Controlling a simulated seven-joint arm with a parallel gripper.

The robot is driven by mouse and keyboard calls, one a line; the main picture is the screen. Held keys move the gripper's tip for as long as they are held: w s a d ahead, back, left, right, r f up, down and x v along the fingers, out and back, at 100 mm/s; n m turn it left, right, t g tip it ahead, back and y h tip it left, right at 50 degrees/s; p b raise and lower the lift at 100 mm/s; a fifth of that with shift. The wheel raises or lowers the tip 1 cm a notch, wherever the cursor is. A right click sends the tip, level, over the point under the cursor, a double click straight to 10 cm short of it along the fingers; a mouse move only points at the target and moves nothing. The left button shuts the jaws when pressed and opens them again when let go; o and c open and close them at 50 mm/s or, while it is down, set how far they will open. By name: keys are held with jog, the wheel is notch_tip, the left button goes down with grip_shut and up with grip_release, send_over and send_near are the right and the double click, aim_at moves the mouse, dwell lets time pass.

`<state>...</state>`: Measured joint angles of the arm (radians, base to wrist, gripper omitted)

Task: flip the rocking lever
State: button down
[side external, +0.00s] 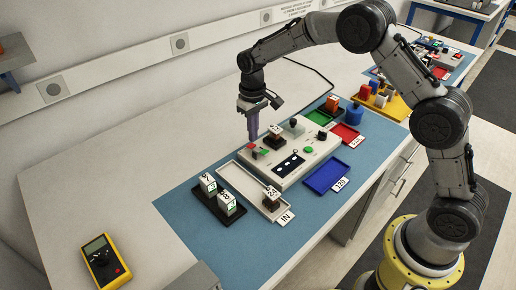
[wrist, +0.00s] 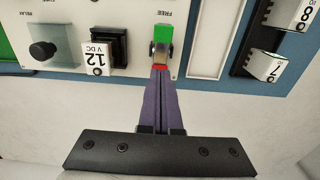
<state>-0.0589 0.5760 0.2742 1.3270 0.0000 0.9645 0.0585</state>
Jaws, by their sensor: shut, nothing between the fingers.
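The rocking lever (wrist: 162,46) shows in the wrist view as a small rocker on the light panel, with a green part on its far side and a red part on its near side. The word FREE is printed beyond it. My gripper (wrist: 159,70) has its purple fingers together and empty, with the tips right at the red part; I cannot tell whether they touch it. In the side external view my gripper (side external: 253,139) points down over the left end of the panel (side external: 285,176), and the lever is small and hard to make out there.
A black block marked 12 VDC (wrist: 108,49) and a round black relay knob (wrist: 43,50) stand left of the lever. A rack with numbered blocks (side external: 216,201), an IN tray (side external: 235,179), a blue tray (side external: 325,176) and a red tray (side external: 345,132) surround the panel. A yellow multimeter (side external: 105,262) lies front left.

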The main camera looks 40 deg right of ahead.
jog(key=shift+r, duration=2.4)
notch_tip(320, 180, up, 11)
jog(key=t, duration=0.2)
send_over(253, 146)
jog(key=s, duration=0.3)
jog(key=s+d+r+t, duration=0.2)
jog(key=s+r, duration=0.8)
jog(key=s, duration=0.2)
jog(key=s+t, duration=0.2)
jog(key=s, duration=1.2)
jog(key=s+f, duration=0.6)
jog(key=f, duration=0.2)
jog(key=shift+d, duration=0.45)
